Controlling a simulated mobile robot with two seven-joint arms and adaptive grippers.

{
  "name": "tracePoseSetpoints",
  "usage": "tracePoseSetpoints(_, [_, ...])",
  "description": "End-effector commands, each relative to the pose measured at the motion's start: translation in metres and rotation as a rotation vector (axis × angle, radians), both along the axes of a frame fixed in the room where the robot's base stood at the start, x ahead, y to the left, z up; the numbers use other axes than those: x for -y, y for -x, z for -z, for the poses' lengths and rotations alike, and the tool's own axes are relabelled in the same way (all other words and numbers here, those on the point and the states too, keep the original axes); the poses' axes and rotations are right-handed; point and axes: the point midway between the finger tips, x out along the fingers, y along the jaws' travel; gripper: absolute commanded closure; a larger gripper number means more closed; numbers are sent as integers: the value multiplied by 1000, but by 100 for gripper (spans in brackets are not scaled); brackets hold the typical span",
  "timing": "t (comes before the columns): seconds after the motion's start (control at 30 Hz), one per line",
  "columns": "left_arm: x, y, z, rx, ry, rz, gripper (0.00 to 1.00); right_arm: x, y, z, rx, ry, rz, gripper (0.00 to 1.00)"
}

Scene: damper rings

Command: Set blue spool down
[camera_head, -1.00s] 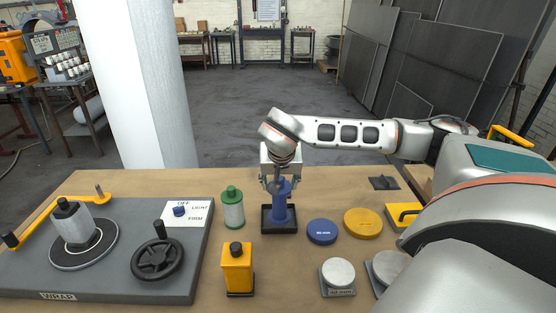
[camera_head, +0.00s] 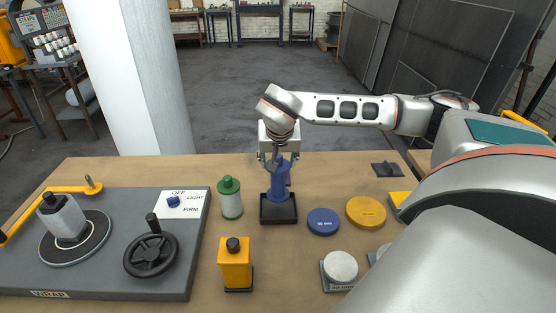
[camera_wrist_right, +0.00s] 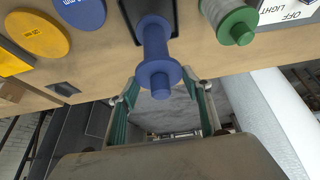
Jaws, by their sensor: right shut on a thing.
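The blue spool (camera_head: 278,182) is upright at the black square tray (camera_head: 279,214), with its lower flange over the tray's back part. I cannot tell whether it touches the tray. My right gripper (camera_head: 278,160) is at the spool's upper end, shut on it from above and behind. In the right wrist view the spool (camera_wrist_right: 155,45) points its end flange between the two green-padded fingers (camera_wrist_right: 163,100), and the dark tray shows behind its far flange. My left gripper is not in view.
A green-capped spool (camera_head: 230,198) stands just left of the tray. A blue disc (camera_head: 323,222) and a yellow disc (camera_head: 366,212) lie to the right. The grey wrap machine (camera_head: 110,278) fills the left.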

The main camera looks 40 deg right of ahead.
Motion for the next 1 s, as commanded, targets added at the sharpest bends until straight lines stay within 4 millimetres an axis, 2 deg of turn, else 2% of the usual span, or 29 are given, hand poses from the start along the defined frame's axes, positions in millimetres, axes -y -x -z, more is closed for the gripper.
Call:
tracePoseSetpoints(0.27, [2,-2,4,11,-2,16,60,0,0,24,-1,-1,0,85])
tracePoseSetpoints(0.5, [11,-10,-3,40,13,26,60,0,0,44,0,0,0,85])
tracePoseSetpoints(0.7, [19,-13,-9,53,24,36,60,0,0,49,0,0,0,85])
tracePoseSetpoints(1.0, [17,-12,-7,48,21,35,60,0,0,49,0,0,0,85])
